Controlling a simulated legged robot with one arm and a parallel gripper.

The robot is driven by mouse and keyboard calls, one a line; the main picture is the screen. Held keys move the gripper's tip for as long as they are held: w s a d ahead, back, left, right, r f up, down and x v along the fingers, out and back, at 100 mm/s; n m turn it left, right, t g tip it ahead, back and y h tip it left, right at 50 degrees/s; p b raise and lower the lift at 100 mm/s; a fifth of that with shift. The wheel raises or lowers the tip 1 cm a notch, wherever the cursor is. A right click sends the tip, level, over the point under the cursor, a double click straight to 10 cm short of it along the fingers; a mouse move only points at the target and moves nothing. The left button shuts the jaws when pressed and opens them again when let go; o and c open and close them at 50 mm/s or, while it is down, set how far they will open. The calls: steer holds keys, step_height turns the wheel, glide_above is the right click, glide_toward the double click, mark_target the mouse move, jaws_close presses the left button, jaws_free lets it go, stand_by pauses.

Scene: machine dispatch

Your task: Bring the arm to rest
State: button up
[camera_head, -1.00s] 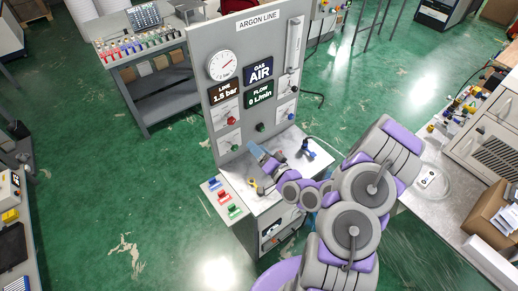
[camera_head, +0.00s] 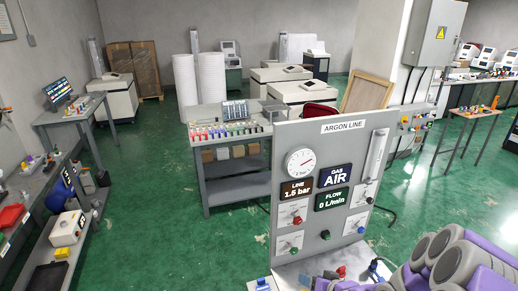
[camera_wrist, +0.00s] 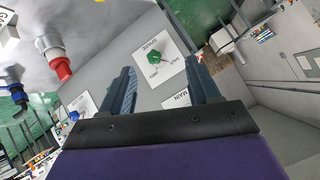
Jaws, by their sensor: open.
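My gripper (camera_wrist: 162,95) shows in the wrist view with its two dark fingers spread apart and nothing between them. Beyond the fingers is the grey argon line panel (camera_wrist: 130,60), with a green knob (camera_wrist: 157,58) on a white plate. In the head view the panel (camera_head: 328,145) stands upright, its signs reading AIR, 1.5 bar and 0 L/min. My grey and purple arm is at the lower right of the head view, in front of the panel's base. The gripper's fingers are hard to make out there.
A grey bench (camera_head: 238,188) with rows of small coloured items stands behind the panel. A side bench (camera_head: 52,225) runs along the left edge. Open green floor (camera_head: 150,235) lies between them. A red connector (camera_wrist: 60,66) is close at left in the wrist view.

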steer(key=s+d+r+n+g+h+b, duration=0.1)
steer(key=s+d+g+h+b, duration=0.2)
steer(key=s, duration=0.4)
steer(key=s+r+g+h+b, duration=0.2)
steer(key=s+g+b, duration=0.25)
steer(key=s, duration=0.25)
steer(key=s+a+r+g+b, duration=0.2)
steer(key=s+a+b, duration=0.1)
steer(key=s, duration=0.7)
steer(key=s+a+r+g+b, duration=0.1)
steer(key=s+a+b, duration=0.2)
steer(key=s, duration=0.8)
steer(key=shift+a+r+m+g, duration=0.25)
steer(key=shift+r+m+g, duration=0.05)
steer(key=shift+r+g, duration=0.05)
steer(key=shift+w, duration=0.1)
